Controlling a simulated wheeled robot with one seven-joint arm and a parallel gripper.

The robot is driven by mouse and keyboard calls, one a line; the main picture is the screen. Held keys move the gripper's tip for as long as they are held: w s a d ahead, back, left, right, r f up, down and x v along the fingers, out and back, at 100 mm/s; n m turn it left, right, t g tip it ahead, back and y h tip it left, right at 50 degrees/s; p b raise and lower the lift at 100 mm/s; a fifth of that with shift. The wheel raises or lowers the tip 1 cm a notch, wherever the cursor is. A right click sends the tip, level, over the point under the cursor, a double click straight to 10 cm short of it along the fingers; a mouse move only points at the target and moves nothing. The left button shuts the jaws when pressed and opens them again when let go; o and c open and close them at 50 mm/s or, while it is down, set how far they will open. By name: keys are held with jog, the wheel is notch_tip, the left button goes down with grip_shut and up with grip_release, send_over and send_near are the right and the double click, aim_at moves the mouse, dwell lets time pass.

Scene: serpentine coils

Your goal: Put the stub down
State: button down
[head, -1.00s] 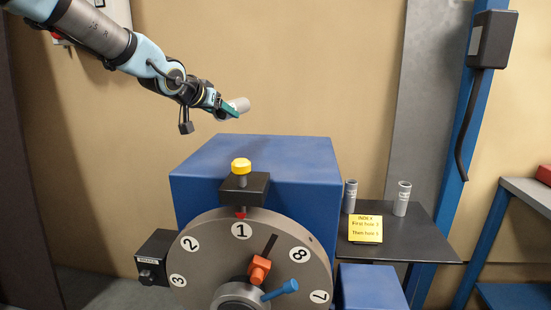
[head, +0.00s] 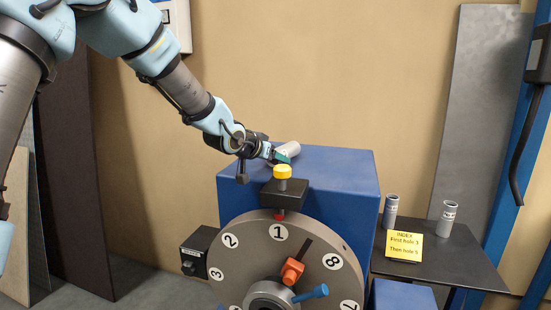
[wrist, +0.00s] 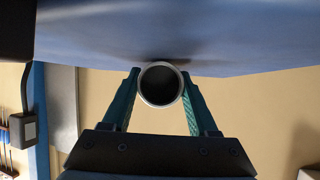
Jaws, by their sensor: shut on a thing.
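The stub (head: 288,149) is a short grey hollow tube. My gripper (head: 277,155) is shut on it, at the top of the blue machine housing. In the wrist view the stub's open round end (wrist: 160,84) faces the camera between the two green fingers (wrist: 160,100). The blue surface (wrist: 200,35) fills the top of that view, with a dark shadow close to the stub. I cannot tell whether the stub touches the housing.
The blue housing (head: 345,172) carries a grey numbered dial (head: 255,262) with an orange block and blue handle. A yellow-topped pin (head: 283,172) stands in front of my gripper. Two grey tubes (head: 390,208) and a yellow note (head: 404,246) are on the dark side shelf (head: 462,262).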

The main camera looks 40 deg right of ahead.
jog(key=shift+f, duration=0.15)
jog(key=shift+c, duration=0.8)
grip_release()
jog(key=shift+a+r, duration=0.2)
jog(key=v, duration=1)
jog(key=shift+a+r, duration=0.15)
jog(key=shift+a, duration=0.05)
jog(key=shift+s+a+r, duration=0.2)
jog(key=shift+s+a, duration=0.1)
jog(key=shift+a, duration=0.15)
